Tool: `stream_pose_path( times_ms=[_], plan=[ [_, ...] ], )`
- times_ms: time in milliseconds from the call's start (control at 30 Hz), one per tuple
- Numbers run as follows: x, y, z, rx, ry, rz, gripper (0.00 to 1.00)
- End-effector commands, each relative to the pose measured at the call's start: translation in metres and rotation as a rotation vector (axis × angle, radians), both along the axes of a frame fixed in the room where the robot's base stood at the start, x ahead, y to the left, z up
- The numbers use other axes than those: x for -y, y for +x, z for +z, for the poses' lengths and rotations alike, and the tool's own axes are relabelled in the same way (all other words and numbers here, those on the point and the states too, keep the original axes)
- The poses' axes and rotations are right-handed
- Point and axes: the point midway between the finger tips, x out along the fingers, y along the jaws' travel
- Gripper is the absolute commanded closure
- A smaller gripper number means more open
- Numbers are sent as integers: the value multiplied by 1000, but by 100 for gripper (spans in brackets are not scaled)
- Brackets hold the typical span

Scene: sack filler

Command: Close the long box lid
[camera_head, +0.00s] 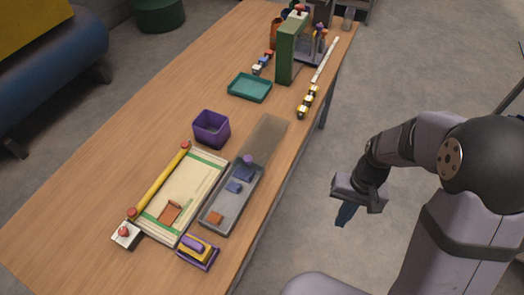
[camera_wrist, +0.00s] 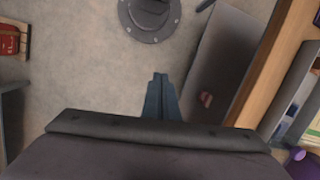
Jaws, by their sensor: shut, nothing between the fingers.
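The long grey box (camera_head: 208,222) lies on the table near its right edge, with blue blocks and an orange block inside. A flat see-through brownish panel (camera_head: 267,136), which looks like its lid, extends past the far end, leaving most of the box open. A purple knob (camera_head: 248,160) sits where the panel meets the box. My gripper (camera_head: 344,216) is off the table, to the right of the box and apart from it. Its fingers are together and empty, pointing down; they also show in the wrist view (camera_wrist: 160,80).
A wooden board with a yellow bar (camera_head: 162,180) lies left of the box. A purple bin (camera_head: 211,129), a teal tray (camera_head: 250,87) and a green upright stand (camera_head: 289,52) are farther back. A purple and yellow item (camera_head: 198,252) lies near the box's near end.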

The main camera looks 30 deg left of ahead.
Motion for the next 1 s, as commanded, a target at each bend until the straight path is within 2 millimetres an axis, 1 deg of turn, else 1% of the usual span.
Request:
stream_pose_path(
  times_ms=[33,133,167,200,267,300,367,400,467,500,533,600,633,700,800,900,1000],
  plan=[
    [-19,19,-6,1,28,5,100],
    [-58,54,-7,11,106,30,100],
    [-69,63,-5,14,135,43,100],
    [-84,77,-1,24,175,66,100],
    [-106,97,9,44,241,104,100],
    [-119,111,18,62,288,136,100],
    [-139,129,38,98,362,194,100],
    [-152,140,54,129,413,244,100],
    [-170,153,81,178,493,331,100],
    [-180,157,94,198,537,389,100],
    [-185,158,102,211,566,431,100],
    [-195,155,115,230,624,525,100],
    [-197,153,118,233,645,561,100],
    [-200,144,121,233,683,642,100],
    [-201,137,123,242,714,751,100],
    [-200,134,124,257,728,826,100],
    [-200,134,124,270,731,864,100]
  ],
)
